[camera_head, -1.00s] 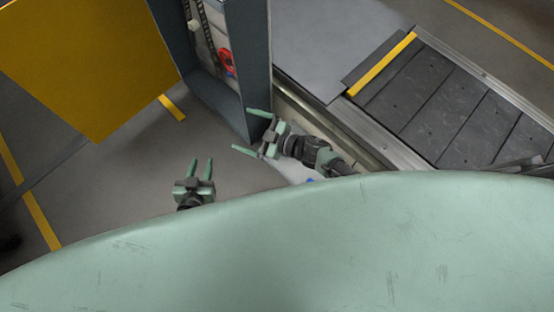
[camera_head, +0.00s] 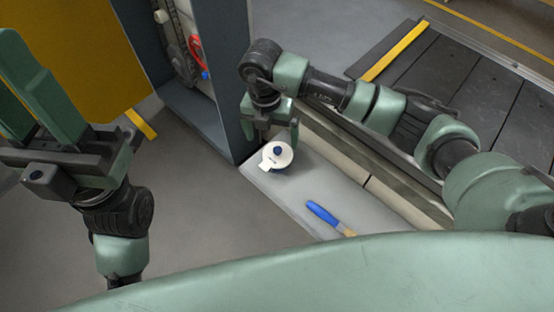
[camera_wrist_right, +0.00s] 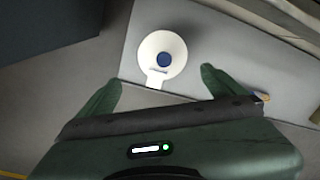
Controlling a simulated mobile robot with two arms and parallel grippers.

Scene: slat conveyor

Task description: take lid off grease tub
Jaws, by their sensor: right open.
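The grease tub's white round lid (camera_head: 270,153) with a dark blue knob (camera_head: 277,150) shows from above at the far end of a grey shelf. A pale tab juts from its near left edge. The lid hides most of the tub. My right gripper (camera_head: 272,128) points down over the lid, open and empty. In the right wrist view the lid (camera_wrist_right: 148,48) and knob (camera_wrist_right: 164,60) lie ahead of the spread fingertips (camera_wrist_right: 160,84), roughly centred between them; contact cannot be told. My left gripper (camera_head: 30,90) is raised at the far left, open and empty.
A blue-handled tool (camera_head: 322,213) lies on the grey shelf (camera_head: 285,188), nearer me. A dark grey cabinet frame (camera_head: 222,90) stands close to the left of my right gripper. The conveyor (camera_head: 440,75) runs behind my right arm. A yellow panel (camera_head: 60,45) stands at the back left.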

